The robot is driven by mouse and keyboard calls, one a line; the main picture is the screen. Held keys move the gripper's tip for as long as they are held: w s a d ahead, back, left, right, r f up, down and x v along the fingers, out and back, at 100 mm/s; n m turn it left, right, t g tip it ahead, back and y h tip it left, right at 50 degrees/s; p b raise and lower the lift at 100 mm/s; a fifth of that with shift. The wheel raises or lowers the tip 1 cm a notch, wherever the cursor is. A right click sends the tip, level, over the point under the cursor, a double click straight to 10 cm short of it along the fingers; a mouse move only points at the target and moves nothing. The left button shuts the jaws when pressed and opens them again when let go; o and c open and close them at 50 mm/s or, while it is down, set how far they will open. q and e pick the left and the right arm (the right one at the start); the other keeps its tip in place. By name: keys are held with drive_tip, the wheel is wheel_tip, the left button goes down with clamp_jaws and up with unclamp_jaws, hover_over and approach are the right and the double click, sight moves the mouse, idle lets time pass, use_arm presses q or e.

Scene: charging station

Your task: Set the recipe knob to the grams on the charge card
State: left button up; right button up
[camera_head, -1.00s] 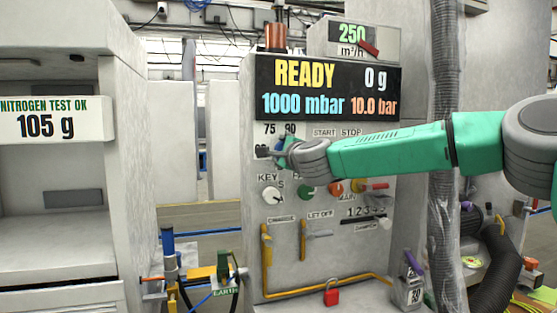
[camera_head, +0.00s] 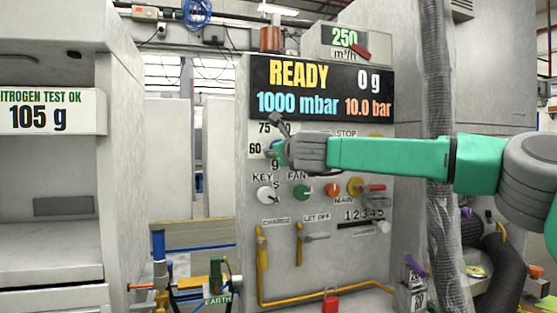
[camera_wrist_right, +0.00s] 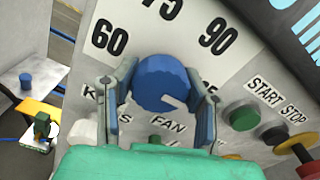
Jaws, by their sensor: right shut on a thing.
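The blue recipe knob (camera_wrist_right: 160,82) sits on the panel dial, between the two fingers of my right gripper (camera_wrist_right: 163,100), which is shut on it. A white mark on the knob points to the lower right in the wrist view, toward the right finger. The dial shows 60, 75 and 90; a further number ending in 5 is partly hidden by that finger. In the head view, my right gripper (camera_head: 283,148) covers most of the knob and dial. A sign (camera_head: 48,112) at the left reads "NITROGEN TEST OK 105 g". My left gripper is not in view.
The panel display (camera_head: 322,88) reads READY, 0 g, 1000 mbar, 10.0 bar. Close below the dial are the white key switch (camera_head: 265,195), green fan knob (camera_head: 301,192) and orange knob (camera_head: 333,190). A green start button (camera_wrist_right: 241,116) lies right of my fingers.

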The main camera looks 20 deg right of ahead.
drive_tip(key=shift+a+m+b, duration=0.1)
drive_tip(key=shift+m+b, duration=0.4)
drive_tip(key=shift+m, duration=0.3)
drive_tip(key=shift+r, duration=0.15)
drive_tip(key=o, duration=1.2)
drive_tip(key=shift+s, duration=0.1)
drive_tip(key=s, duration=1.2)
drive_tip(key=shift+d, duration=0.35)
drive_tip(key=shift+w, duration=0.1)
